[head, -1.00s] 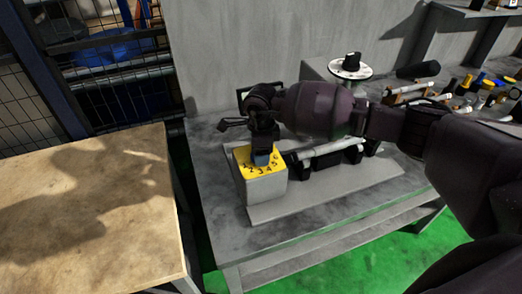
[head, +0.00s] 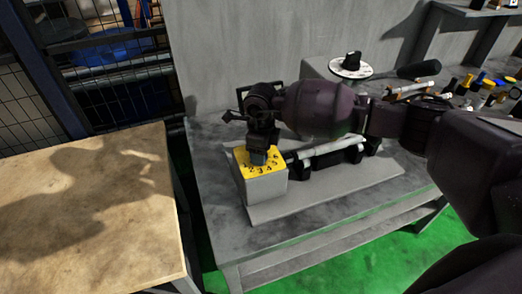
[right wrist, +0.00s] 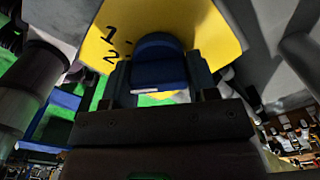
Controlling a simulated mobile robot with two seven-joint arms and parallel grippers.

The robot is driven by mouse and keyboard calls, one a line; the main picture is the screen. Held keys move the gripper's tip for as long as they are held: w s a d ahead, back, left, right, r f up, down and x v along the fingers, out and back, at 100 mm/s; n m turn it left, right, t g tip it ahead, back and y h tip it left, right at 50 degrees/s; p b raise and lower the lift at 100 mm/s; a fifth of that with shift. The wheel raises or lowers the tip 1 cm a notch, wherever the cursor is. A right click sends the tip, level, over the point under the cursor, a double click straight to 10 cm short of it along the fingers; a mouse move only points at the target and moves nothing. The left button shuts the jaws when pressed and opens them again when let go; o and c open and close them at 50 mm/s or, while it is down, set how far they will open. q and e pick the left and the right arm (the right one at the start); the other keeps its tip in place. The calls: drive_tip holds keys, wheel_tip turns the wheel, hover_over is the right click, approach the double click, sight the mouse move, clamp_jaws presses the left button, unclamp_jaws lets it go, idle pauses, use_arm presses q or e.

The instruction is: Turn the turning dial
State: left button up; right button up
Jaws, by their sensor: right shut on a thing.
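The turning dial is a blue knob (right wrist: 158,65) on a yellow numbered plate (head: 244,160), set on top of a grey box (head: 265,187) at the left end of the grinder. In the head view my right gripper (head: 259,155) points down onto the plate and mostly hides the knob. In the right wrist view the fingers of my right gripper (right wrist: 160,82) stand on both sides of the knob, shut on it. The numbers 1 and 2 show beside the knob there. My left gripper is not in view.
The grinder's base plate (head: 330,188) lies on a grey table (head: 215,165). A white disc with a black knob (head: 351,66) stands behind my right arm. Several tools (head: 490,90) lie at the right. A wooden table (head: 85,220) is at the left.

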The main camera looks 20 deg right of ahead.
drive_tip(key=shift+m, duration=0.6)
drive_tip(key=o, duration=0.9)
wheel_tip(320, 180, up, 11)
drive_tip(key=shift+f+b, duration=0.1)
drive_tip(key=shift+b, duration=0.2)
